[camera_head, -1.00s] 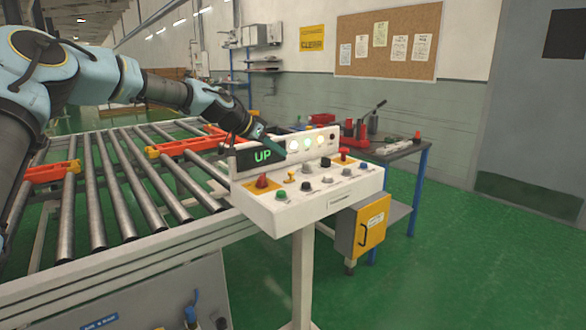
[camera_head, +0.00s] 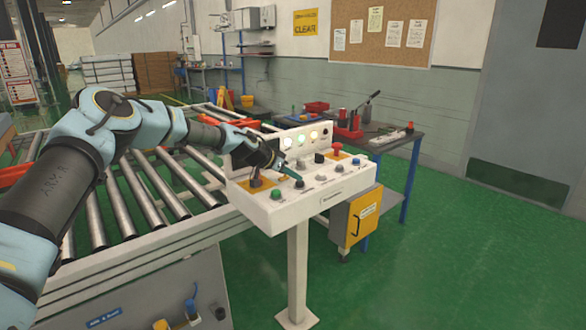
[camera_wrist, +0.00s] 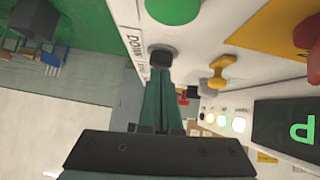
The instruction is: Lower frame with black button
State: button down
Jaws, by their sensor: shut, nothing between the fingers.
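The white control panel (camera_head: 335,205) stands on a post in front of me. Its black button (camera_head: 299,184) is in the front row, right of the green button (camera_head: 276,195). In the wrist view the black button (camera_wrist: 162,55) sits beside a label reading "DOWN". My gripper (camera_head: 294,171) is shut and empty, and its fingertips (camera_wrist: 160,72) are at the black button. I cannot tell whether they touch or press it. The display (camera_wrist: 287,130) shows part of a green word ending in "P". The roller frame (camera_head: 150,235) lies to the left.
Other knobs and a red button (camera_head: 337,149) lie to the right. A workbench (camera_head: 385,148) with tools stands behind. Green floor at right is clear.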

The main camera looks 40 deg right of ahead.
jog(key=shift+f, duration=0.15)
jog(key=f+b, duration=0.2)
jog(key=b, duration=0.1)
jog(key=shift+b, duration=0.35)
jog(key=shift+r, duration=0.4)
jog(key=r, duration=0.2)
jog(key=a+r, duration=0.1)
jog(key=r, duration=0.1)
jog(key=shift+w, duration=0.35)
jog(key=s+b+v, duration=0.1)
jog(key=b+v, duration=0.2)
jog(key=v, duration=0.6)
jog(key=shift+w+r, duration=0.25)
jog(key=shift+w, duration=0.1)
